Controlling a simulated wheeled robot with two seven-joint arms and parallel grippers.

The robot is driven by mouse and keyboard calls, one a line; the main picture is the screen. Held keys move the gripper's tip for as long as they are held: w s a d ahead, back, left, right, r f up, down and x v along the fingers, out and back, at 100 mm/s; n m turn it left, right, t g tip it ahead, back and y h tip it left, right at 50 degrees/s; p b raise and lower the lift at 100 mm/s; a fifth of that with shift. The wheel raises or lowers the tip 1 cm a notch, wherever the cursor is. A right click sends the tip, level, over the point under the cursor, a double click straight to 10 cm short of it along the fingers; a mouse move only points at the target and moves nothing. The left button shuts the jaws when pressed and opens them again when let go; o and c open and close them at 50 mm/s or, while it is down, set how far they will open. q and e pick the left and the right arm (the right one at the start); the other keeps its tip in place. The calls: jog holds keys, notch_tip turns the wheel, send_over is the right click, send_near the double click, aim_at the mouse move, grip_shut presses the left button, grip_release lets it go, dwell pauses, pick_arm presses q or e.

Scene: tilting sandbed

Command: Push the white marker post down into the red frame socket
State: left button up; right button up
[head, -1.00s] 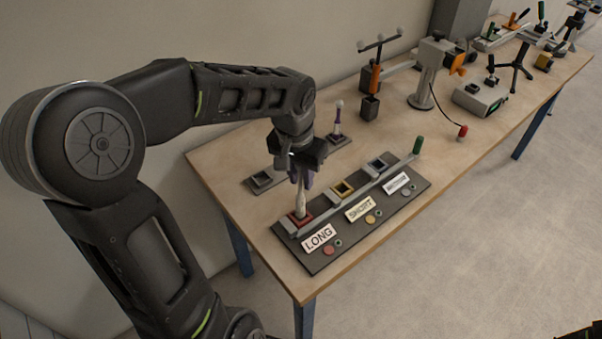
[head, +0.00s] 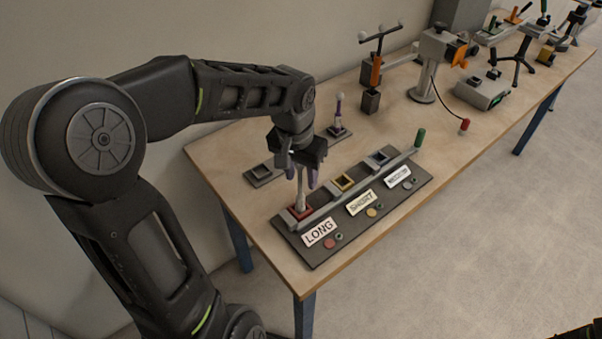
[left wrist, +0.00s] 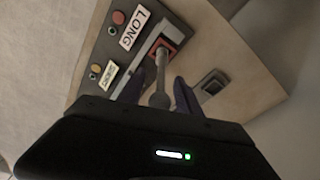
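The white marker post (head: 302,194) stands nearly upright with its foot at the red frame socket (head: 289,215), the one by the LONG label. How deep it sits I cannot tell. My left gripper (head: 302,180) is around the upper part of the post, its purple-tinted fingers apart. In the left wrist view, the post (left wrist: 161,75) runs from its round top between the spread fingers (left wrist: 160,92) to the red frame (left wrist: 174,47), with gaps on both sides. A dark part of my right side shows at the lower right corner of the head view; its fingers cannot be made out.
Behind are an empty grey holder (head: 260,174) and a purple-and-white post (head: 338,113). Other devices stand farther right.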

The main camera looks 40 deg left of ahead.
pick_arm(q)
jog(key=shift+o, duration=0.5)
jog(key=r, duration=0.5)
jog(key=s+r, duration=0.1)
jog(key=r, duration=0.1)
jog(key=shift+r, duration=0.35)
